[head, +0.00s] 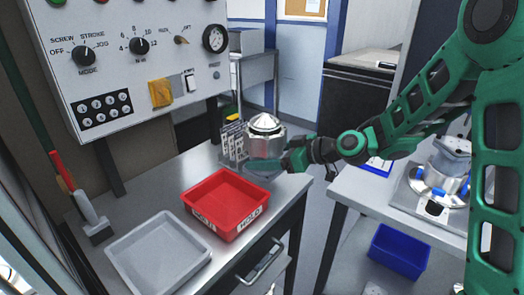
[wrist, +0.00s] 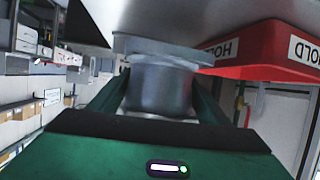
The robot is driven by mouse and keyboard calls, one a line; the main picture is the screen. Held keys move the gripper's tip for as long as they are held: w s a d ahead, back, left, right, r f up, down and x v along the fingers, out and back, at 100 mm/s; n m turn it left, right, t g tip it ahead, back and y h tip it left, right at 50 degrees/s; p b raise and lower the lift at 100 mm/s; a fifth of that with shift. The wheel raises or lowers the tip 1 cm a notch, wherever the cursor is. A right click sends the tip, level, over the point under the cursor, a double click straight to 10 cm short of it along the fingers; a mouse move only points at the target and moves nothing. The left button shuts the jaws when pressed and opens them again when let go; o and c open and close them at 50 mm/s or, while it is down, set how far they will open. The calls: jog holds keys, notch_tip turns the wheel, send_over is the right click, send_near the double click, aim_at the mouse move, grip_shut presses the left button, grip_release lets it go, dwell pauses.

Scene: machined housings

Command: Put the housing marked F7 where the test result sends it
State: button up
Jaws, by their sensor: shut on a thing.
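A silver cylindrical housing (head: 265,136) with a domed top and a wider square flange is upright at the right end of the left bench. My gripper (head: 268,162) is shut on it, reaching in from the right. In the wrist view the housing (wrist: 160,88) sits between my two green fingers (wrist: 158,100), its flange toward the picture's top. I cannot tell whether it touches the bench. No F7 mark is readable. A red tray marked HOLD (head: 222,183) lies left of it; the tray also shows in the wrist view (wrist: 262,50). No test result is readable.
A grey tray (head: 158,257) is at the bench front. A panel with dials (head: 135,50) hangs above. On the right table is a fixture (head: 433,205) bearing metal parts; a blue bin (head: 400,250) is below.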

jog(key=shift+f, duration=2)
jog(key=o, duration=2.1)
jog(key=shift+s+f, duration=0.1)
jog(key=shift+f, duration=0.05)
jog(key=v, duration=1.2)
